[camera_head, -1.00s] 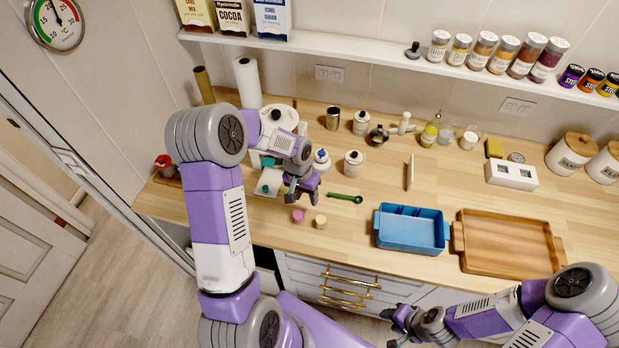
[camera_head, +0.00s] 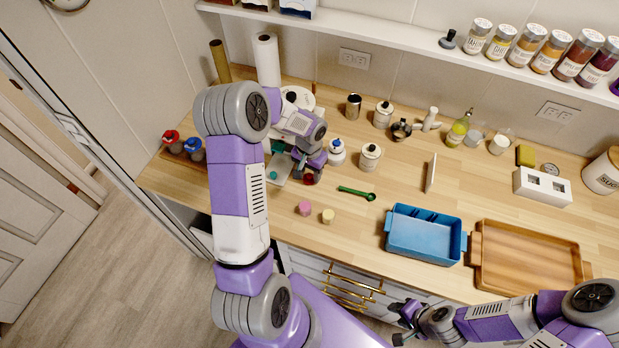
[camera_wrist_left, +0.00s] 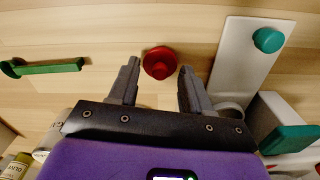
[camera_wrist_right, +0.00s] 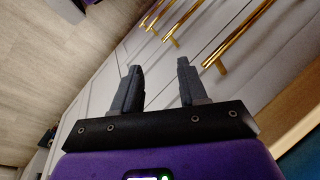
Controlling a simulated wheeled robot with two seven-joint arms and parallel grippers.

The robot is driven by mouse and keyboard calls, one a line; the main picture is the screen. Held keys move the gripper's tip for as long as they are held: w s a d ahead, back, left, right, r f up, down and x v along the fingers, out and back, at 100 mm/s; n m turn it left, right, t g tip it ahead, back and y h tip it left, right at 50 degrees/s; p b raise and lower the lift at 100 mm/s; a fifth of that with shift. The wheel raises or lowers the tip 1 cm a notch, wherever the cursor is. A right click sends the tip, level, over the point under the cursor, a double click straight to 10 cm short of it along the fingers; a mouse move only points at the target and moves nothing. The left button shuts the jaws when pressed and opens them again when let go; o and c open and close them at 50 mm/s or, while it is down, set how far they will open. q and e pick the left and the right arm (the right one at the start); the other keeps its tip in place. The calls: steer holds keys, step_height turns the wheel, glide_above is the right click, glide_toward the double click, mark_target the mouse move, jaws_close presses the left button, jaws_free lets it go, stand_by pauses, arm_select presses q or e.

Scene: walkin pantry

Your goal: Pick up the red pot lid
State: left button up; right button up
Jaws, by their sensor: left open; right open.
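The red pot lid (camera_wrist_left: 159,63), small and round with a knob on top, lies on the wooden counter in the left wrist view. In the head view the lid (camera_head: 309,179) shows partly, beside my left gripper (camera_head: 312,164). In the left wrist view my left gripper (camera_wrist_left: 159,70) is open, with the lid showing between its fingertips; no grip on it is visible. My right gripper (camera_head: 398,322) is open and empty in front of the drawers; the right wrist view shows its spread fingers (camera_wrist_right: 160,70) and brass handles.
A white board (camera_wrist_left: 238,65) with a teal knob (camera_wrist_left: 268,39) lies close by the lid. A green spoon (camera_head: 357,193), pink piece (camera_head: 304,208), yellow piece (camera_head: 328,216) and white jars (camera_head: 336,152) surround the area. A blue tray (camera_head: 424,236) and wooden tray (camera_head: 529,258) stand right.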

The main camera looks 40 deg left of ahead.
arm_select(q)
jaws_close()
stand_by(0.4)
